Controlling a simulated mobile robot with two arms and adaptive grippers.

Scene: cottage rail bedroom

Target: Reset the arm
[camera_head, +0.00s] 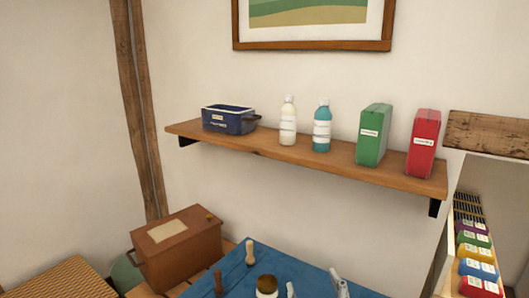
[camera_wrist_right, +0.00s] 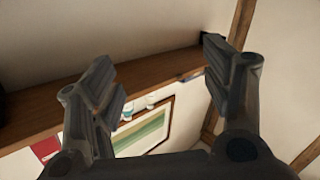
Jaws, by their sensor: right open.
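My right gripper (camera_wrist_right: 158,68) shows in the right wrist view with its two dark grey fingers spread wide. Nothing is between the fingers. Behind them, the wooden wall shelf (camera_wrist_right: 40,110) runs across the view, and the picture appears upside down. My left gripper does not show.
In the head view the shelf (camera_head: 260,150) holds a blue bin (camera_head: 229,120), a white bottle (camera_head: 288,122), a teal bottle (camera_head: 321,128), a green box (camera_head: 373,135) and a red box (camera_head: 423,144). Below are a brown box (camera_head: 178,250) and a blue surface with small items.

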